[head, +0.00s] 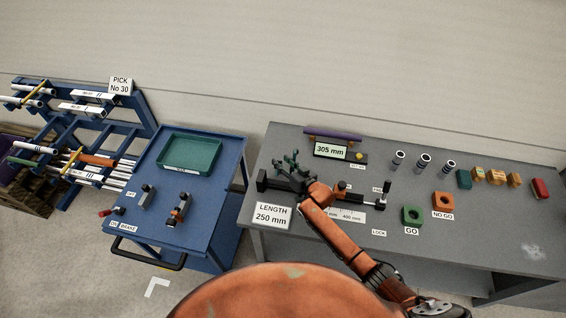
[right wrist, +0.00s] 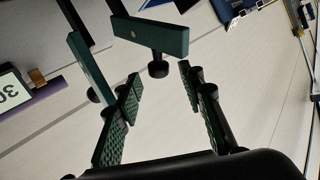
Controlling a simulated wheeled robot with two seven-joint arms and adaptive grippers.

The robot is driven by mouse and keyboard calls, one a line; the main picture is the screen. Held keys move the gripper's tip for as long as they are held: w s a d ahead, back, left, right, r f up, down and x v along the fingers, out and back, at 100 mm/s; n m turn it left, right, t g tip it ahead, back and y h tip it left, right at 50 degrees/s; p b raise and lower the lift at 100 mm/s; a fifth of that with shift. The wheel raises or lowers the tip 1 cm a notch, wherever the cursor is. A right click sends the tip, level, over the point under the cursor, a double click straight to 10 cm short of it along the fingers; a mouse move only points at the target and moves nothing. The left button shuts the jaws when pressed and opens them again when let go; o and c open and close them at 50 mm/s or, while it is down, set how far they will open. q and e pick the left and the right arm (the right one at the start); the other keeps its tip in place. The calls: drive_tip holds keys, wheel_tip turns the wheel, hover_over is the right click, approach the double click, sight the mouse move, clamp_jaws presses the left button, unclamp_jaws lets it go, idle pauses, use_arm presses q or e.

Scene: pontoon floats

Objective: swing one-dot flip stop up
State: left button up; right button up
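In the right wrist view, two teal flip-stop plates show: one (right wrist: 160,37) at the top centre with a black knob under it, and another (right wrist: 88,68) to its left. A small pale spot seems to show on the top one; the dot markings are too small to read surely. My right gripper (right wrist: 162,108) is open, its green-padded fingers apart with nothing between them. The plates are beyond the fingertips, and I see no clear contact. In the head view, my right gripper (head: 290,165) is over the left end of the black rail (head: 268,181), partly hiding the stops. My left gripper is not in view.
The grey bench (head: 480,225) holds a 305 mm display (head: 330,151), a LENGTH 250 mm sign (head: 272,215), a green GO block (head: 411,215), an orange NO GO block (head: 443,204) and several cylinders.

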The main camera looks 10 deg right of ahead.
drive_tip(key=shift+s, duration=0.1)
drive_tip(key=v, duration=1.2)
